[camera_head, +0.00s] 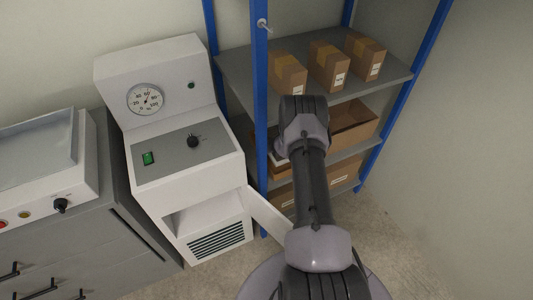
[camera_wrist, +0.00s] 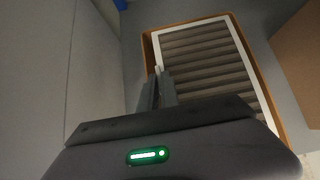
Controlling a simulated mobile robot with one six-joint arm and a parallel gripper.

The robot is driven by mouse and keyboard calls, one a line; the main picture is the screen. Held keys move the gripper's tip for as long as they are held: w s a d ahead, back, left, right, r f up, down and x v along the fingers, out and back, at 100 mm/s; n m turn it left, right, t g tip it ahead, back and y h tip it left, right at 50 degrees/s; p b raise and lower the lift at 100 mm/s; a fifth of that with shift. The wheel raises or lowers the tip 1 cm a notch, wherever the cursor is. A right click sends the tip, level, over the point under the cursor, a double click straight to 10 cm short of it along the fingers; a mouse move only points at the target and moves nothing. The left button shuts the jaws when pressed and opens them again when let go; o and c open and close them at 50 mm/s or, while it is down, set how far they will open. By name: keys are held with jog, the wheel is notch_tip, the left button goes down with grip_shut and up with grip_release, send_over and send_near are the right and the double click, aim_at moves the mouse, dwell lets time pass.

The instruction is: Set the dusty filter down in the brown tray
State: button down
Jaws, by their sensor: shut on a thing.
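The dusty filter (camera_wrist: 205,60), a white frame around grey-brown pleats, shows in the wrist view. My gripper (camera_wrist: 160,86) is shut on its left frame edge. The brown tray (camera_wrist: 148,52) shows as an orange-brown rim around the filter's far, left and right sides. The filter lies within that outline, but I cannot tell whether it rests on the tray floor or is held just above it. The near end of both is hidden by my gripper body. In the head view my arm hides the gripper and most of this spot.
A blue-post shelf rack (camera_head: 262,100) stands ahead, with several cartons (camera_head: 329,66) on its top grey shelf. An open brown box (camera_head: 352,128) sits on the shelf below. A white machine (camera_head: 180,150) with a dial and an open door (camera_head: 268,212) stands left of the rack.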

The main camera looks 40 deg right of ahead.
notch_tip(320, 180, down, 5)
jog(key=shift+r+b, duration=0.2)
jog(key=shift+b, duration=0.8)
jog(key=shift+r, duration=0.2)
jog(key=shift+f, duration=0.15)
jog(key=c, duration=1.9)
grip_release()
jog(key=p+v, duration=0.5)
jog(key=v, duration=0.6)
jog(key=shift+s+r+p, duration=0.1)
jog(key=shift+r+p, duration=0.2)
jog(key=shift+r, duration=0.05)
jog(key=shift+s+r, duration=0.2)
jog(key=shift+s, duration=0.1)
